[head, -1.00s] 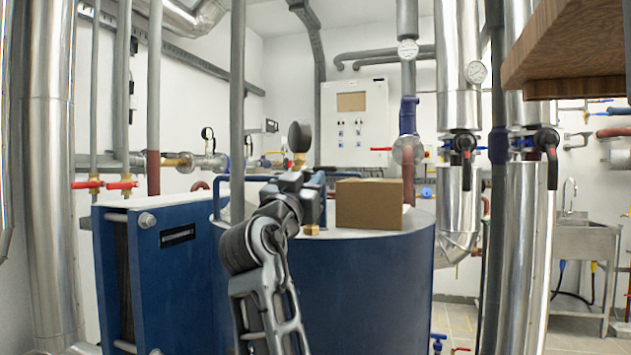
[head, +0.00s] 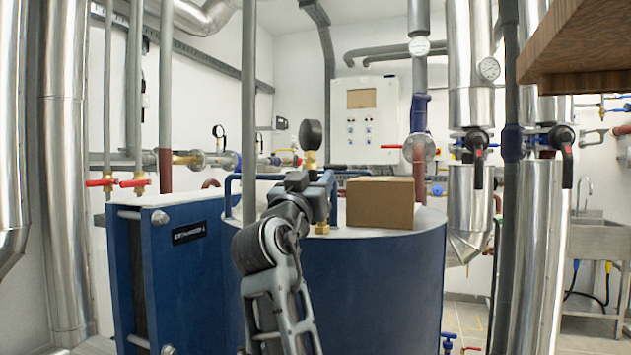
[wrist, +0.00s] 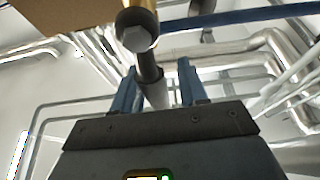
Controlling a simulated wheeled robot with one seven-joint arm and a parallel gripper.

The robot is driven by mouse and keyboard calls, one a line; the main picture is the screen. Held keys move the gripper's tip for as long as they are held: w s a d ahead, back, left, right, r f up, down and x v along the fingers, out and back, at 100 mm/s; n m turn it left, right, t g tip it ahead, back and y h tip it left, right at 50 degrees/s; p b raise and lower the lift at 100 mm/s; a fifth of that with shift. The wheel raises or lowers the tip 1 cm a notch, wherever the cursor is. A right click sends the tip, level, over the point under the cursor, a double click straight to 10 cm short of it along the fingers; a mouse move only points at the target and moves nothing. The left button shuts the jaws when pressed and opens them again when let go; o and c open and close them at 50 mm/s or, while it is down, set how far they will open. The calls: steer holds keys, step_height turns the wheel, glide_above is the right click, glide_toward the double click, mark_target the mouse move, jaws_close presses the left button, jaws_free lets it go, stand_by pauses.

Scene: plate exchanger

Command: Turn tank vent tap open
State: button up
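The blue tank (head: 390,280) with a pale top stands in front of me. A small brass fitting (head: 322,228) sits on its top, beside my gripper (head: 323,183). In the wrist view a brass body with a grey hex end (wrist: 138,38) has a dark stem. The stem leads to a grey cylinder (wrist: 156,93) lying between my fingers. I take this for the vent tap, but cannot be sure. My gripper also shows in the wrist view (wrist: 157,85), its blue fingers apart with gaps on both sides of the cylinder. Contact is not visible.
A cardboard box (head: 381,203) sits on the tank just right of my gripper. A round gauge (head: 312,135) rises behind the gripper. Blue pipe (head: 228,195) runs around the tank top. A blue plate exchanger (head: 185,265) stands at left. A wooden shelf (head: 590,50) overhangs at upper right.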

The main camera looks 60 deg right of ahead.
steer(key=shift+o, duration=0.3)
steer(key=b+v, duration=0.2)
steer(key=v, duration=0.5)
steer(key=shift+a+f, duration=0.15)
steer(key=shift+a, duration=0.25)
steer(key=shift+s, duration=0.1)
